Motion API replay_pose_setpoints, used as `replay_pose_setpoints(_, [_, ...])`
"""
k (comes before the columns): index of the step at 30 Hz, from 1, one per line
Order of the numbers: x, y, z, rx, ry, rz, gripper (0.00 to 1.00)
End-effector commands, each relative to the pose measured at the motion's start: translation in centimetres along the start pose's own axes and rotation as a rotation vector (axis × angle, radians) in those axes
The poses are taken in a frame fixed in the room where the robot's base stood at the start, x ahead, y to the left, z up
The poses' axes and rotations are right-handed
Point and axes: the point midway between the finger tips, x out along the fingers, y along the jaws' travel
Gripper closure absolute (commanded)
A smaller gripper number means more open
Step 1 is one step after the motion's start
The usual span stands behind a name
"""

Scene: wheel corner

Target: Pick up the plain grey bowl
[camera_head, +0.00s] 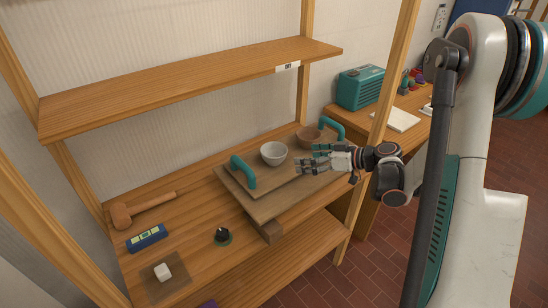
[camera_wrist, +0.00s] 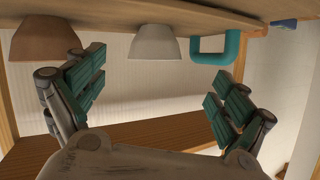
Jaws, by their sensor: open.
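The plain grey bowl (camera_head: 273,153) stands upright on a wooden board with teal handles (camera_head: 249,207) on the shelf. A brown bowl (camera_head: 308,137) stands to its right, near the far handle. My gripper (camera_head: 308,163) is open, just right of the grey bowl and in front of the brown one in the head view. In the wrist view the picture is upside down; the grey bowl (camera_wrist: 155,43) shows between and beyond the open fingers (camera_wrist: 155,95), apart from them. The brown bowl (camera_wrist: 45,38) is behind the left finger there.
A teal handle (camera_head: 243,172) rises left of the grey bowl, another (camera_head: 333,126) beyond the brown bowl. An upper shelf (camera_head: 190,85) overhangs the back. A wooden post (camera_head: 390,90) stands near my arm. A mallet (camera_head: 122,215), a level (camera_head: 147,238) and a dark knob-like item (camera_head: 222,236) lie left.

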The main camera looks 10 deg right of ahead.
Motion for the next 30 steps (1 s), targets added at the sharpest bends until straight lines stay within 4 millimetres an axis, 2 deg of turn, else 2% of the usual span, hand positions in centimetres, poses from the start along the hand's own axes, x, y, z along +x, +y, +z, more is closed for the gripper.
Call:
replay_pose_setpoints(3, [-0.4,0.4,-0.2,-0.126,0.041,0.014,0.07])
replay_pose_setpoints(8, [-0.2,0.6,-0.3,-0.199,0.062,0.021,0.07])
replay_pose_setpoints(21, [7.0,0.7,-0.7,-0.203,0.062,0.020,0.07])
replay_pose_setpoints(30, [8.7,0.7,-0.9,-0.201,0.062,0.020,0.07])
